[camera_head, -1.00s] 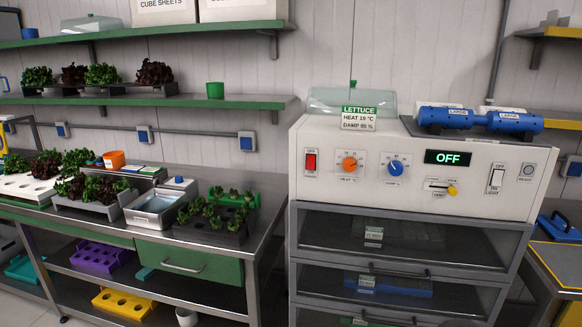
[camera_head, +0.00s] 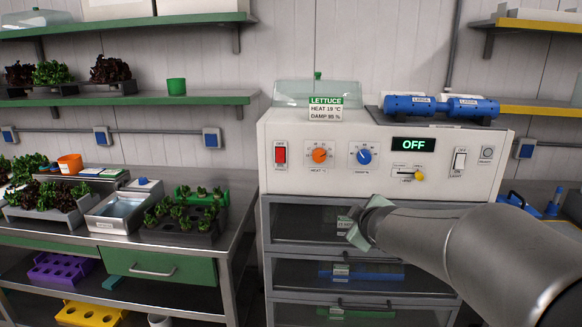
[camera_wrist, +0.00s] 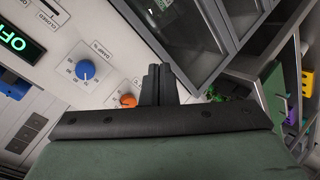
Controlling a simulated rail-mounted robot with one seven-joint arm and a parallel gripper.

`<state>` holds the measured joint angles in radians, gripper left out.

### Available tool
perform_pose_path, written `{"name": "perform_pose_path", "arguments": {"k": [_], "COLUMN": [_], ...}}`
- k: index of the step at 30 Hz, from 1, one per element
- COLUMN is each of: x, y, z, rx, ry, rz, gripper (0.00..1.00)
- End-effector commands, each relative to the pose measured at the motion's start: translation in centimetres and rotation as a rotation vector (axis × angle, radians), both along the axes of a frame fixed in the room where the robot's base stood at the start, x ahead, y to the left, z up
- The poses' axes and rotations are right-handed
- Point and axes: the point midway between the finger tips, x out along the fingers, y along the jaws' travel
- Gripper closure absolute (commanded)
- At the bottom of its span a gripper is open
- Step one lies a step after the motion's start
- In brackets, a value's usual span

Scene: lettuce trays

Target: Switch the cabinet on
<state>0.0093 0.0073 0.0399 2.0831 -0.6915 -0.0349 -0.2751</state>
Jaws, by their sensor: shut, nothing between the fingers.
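The white cabinet (camera_head: 340,185) stands in the middle, its display (camera_head: 413,144) reading OFF in green. A red rocker switch (camera_head: 280,154) sits at the left of its panel, beside an orange heat knob (camera_head: 320,155) and a blue knob (camera_head: 364,156). The wrist view shows the blue knob (camera_wrist: 85,69), the orange knob (camera_wrist: 128,100) and part of the display (camera_wrist: 18,40). My gripper (camera_head: 352,222) is in front of the upper glass drawer, below the panel and right of the red switch. Its fingers (camera_wrist: 159,82) are shut and empty, apart from the panel.
A slider with a yellow knob (camera_head: 418,176) and a white light switch (camera_head: 459,160) are on the panel's right. A lettuce card (camera_head: 325,109) and blue cylinders (camera_head: 440,106) are on top. A bench (camera_head: 237,210) with lettuce trays stands left.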

Motion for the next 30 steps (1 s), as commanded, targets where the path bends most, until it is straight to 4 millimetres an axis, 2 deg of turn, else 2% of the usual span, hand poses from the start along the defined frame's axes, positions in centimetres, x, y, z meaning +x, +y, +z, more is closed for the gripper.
{"name": "perform_pose_path", "arguments": {"k": [1, 3, 6, 9, 14, 23, 30], "x": [3.3, 6.1, 8.0, 8.5, 8.4, 8.4, 10.0], "y": [1.9, 4.9, 8.5, 10.8, 12.2, 12.3, 13.8], "z": [1.6, 3.9, 5.8, 6.5, 6.9, 7.0, 6.8], "rx": [-0.068, -0.154, -0.243, -0.297, -0.328, -0.328, -0.325], "ry": [-0.114, -0.261, -0.418, -0.518, -0.580, -0.581, -0.580], "rz": [0.141, 0.333, 0.558, 0.711, 0.812, 0.814, 0.815], "gripper": [1.00, 1.00, 1.00, 1.00, 1.00, 1.00, 1.00]}}
